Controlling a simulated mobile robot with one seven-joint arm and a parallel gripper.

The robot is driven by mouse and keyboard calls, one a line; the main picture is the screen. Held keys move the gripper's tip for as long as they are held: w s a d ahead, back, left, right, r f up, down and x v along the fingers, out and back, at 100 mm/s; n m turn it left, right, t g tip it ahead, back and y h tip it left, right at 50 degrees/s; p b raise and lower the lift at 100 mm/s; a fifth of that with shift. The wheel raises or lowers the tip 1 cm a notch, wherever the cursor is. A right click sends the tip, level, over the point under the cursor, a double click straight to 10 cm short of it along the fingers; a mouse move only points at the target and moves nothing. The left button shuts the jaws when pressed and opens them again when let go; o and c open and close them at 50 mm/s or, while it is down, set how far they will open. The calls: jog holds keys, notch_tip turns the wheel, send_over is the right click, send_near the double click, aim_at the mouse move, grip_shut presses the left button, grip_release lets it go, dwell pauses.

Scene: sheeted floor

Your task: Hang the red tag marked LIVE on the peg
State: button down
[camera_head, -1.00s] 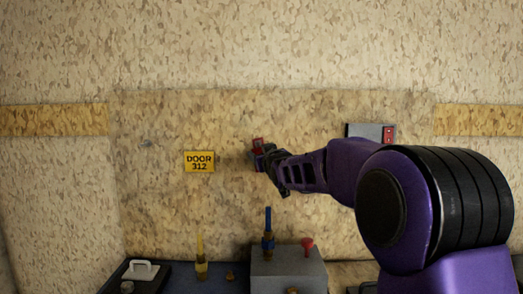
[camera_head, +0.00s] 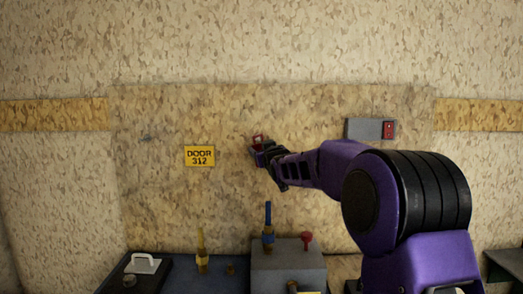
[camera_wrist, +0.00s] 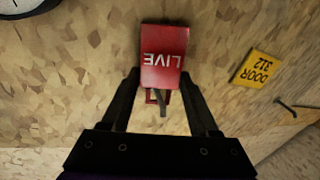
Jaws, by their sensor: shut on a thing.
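The red tag marked LIVE (camera_wrist: 162,58) appears upside down between the fingers of my gripper (camera_wrist: 160,80) in the wrist view. My gripper is shut on it. A red loop (camera_wrist: 149,97) shows at the tag's lower edge there, with a short dark grey bar in or in front of its opening. I cannot tell whether this bar is a peg through the loop. In the head view, my gripper (camera_head: 262,152) is at the wall board, with the tag's red loop (camera_head: 258,139) above it. A thin grey peg (camera_wrist: 290,105) stands out beyond the door sign in the wrist view.
A yellow DOOR 312 sign (camera_head: 199,156) is left of my gripper. A grey box with a red switch (camera_head: 389,130) is at the right. Below stand a grey block (camera_head: 288,262), a blue-topped fitting (camera_head: 268,225) and a yellow one (camera_head: 202,250). The board above my gripper is clear.

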dwell(0.3)
jog(key=shift+c, duration=0.3)
grip_release()
jog(key=shift+s, duration=0.15)
